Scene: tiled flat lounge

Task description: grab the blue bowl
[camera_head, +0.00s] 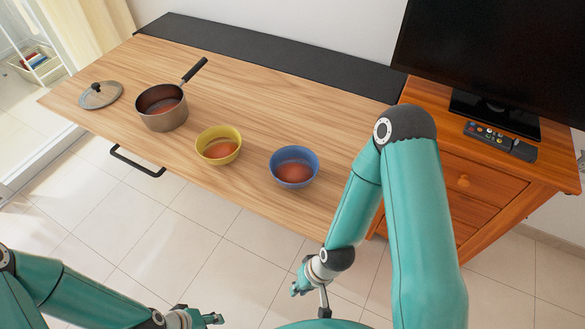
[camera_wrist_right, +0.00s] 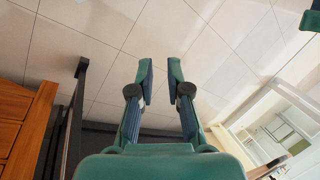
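The blue bowl (camera_head: 294,154) stands upright on the wooden table near its front right edge, with something reddish-brown inside. My right gripper (camera_head: 299,287) is in front of the table edge, apart from the bowl and nearer to me. In the right wrist view its two fingers (camera_wrist_right: 160,66) stand apart with nothing between them. The bowl does not show in that view. My left gripper (camera_head: 212,319) is at the bottom of the head view, over the floor, far from the bowl; its finger opening is unclear.
A yellow bowl (camera_head: 219,137) stands left of the blue bowl. A saucepan (camera_head: 162,117) and a glass lid (camera_head: 100,95) are farther left on the table (camera_head: 250,105). An orange cabinet (camera_head: 480,185) with a television (camera_head: 500,60) and remote (camera_head: 500,140) stands on the right.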

